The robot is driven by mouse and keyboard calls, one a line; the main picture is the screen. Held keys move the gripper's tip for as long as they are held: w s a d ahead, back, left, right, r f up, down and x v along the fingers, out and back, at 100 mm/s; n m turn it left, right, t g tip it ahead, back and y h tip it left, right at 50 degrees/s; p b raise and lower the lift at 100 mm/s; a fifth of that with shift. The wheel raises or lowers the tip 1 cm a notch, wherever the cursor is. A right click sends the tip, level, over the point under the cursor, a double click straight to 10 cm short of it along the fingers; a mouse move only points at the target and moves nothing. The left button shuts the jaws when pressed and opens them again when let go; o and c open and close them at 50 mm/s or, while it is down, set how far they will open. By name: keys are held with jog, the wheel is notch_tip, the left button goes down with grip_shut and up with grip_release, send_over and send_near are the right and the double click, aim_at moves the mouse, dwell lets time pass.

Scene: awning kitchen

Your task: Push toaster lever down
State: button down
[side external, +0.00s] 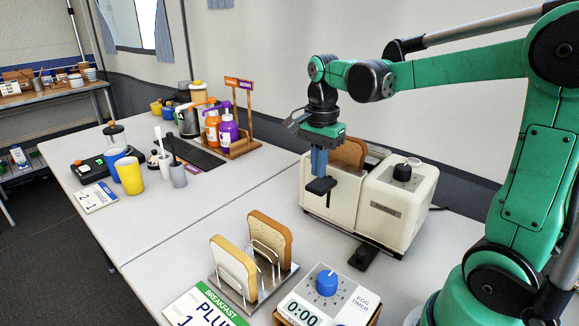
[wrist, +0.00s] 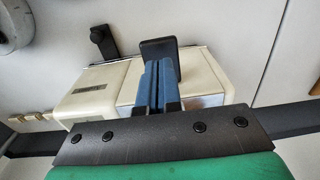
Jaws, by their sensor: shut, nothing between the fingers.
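The cream toaster (side external: 388,207) stands on the white table, with a slice of bread (side external: 349,153) showing in its slot. Its black lever (side external: 320,186) sticks out from the front end, high above the table; it also shows in the wrist view (wrist: 158,50). My gripper (side external: 319,172) is shut and empty, pointing down. Its blue fingers are right at the lever, just above or against it; I cannot tell whether they touch. In the wrist view the shut fingers (wrist: 159,88) overlap the toaster body (wrist: 90,88) and the lever's near edge.
A toast rack (side external: 262,278) with two bread slices stands in front of the toaster. The egg timer (side external: 325,290) is at the front edge. A small black piece (side external: 363,257) lies beside the toaster. Bottles (side external: 228,132) and cups (side external: 129,175) stand further left.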

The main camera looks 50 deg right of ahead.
aim_at(318, 185)
dwell(0.4)
jog(key=shift+f, duration=3.4)
jog(key=shift+r, duration=4.95)
